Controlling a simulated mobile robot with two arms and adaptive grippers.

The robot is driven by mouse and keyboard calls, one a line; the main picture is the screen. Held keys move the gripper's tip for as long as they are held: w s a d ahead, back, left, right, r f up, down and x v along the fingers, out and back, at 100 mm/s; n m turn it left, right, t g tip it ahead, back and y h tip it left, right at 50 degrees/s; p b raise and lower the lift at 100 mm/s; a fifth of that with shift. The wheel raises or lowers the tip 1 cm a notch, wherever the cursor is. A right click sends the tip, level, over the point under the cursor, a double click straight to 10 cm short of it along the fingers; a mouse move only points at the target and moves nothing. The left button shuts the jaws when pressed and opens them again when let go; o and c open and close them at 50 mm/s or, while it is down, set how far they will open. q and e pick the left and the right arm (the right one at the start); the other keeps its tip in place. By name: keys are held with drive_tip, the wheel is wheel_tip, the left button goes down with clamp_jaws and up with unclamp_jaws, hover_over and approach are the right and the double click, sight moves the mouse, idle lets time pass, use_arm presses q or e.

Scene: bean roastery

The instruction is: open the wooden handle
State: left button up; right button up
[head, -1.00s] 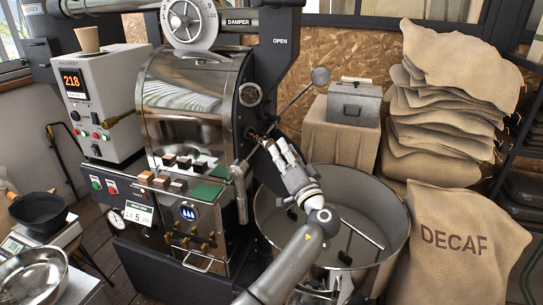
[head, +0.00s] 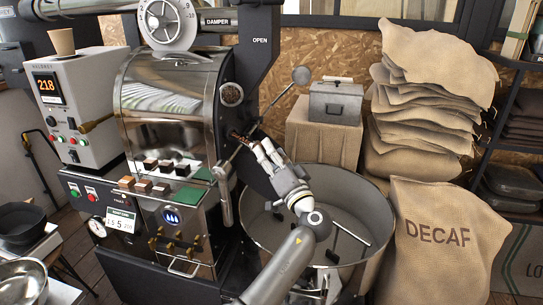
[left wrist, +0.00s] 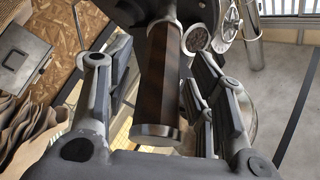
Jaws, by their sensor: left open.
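The wooden handle (left wrist: 161,75) is a dark brown cylinder with a metal end cap in the left wrist view. It lies between the two spread fingers of my left gripper, and gaps show on both sides. In the head view the handle (head: 236,137) is small and partly hidden at the roaster's front, just past the fingertips. My left gripper (head: 254,148) is open around the handle, and I see no clear contact. The handle's far end is hard to make out. My right gripper is not in view.
The steel roaster (head: 165,105) stands left of the gripper. A round cooling bin (head: 372,215) lies below and right of my arm. A long rod with a ball knob (head: 301,75) rises close above the gripper. A DECAF sack (head: 440,240) stands at the right.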

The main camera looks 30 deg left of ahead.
use_arm(q)
drive_tip(key=v, duration=1.2)
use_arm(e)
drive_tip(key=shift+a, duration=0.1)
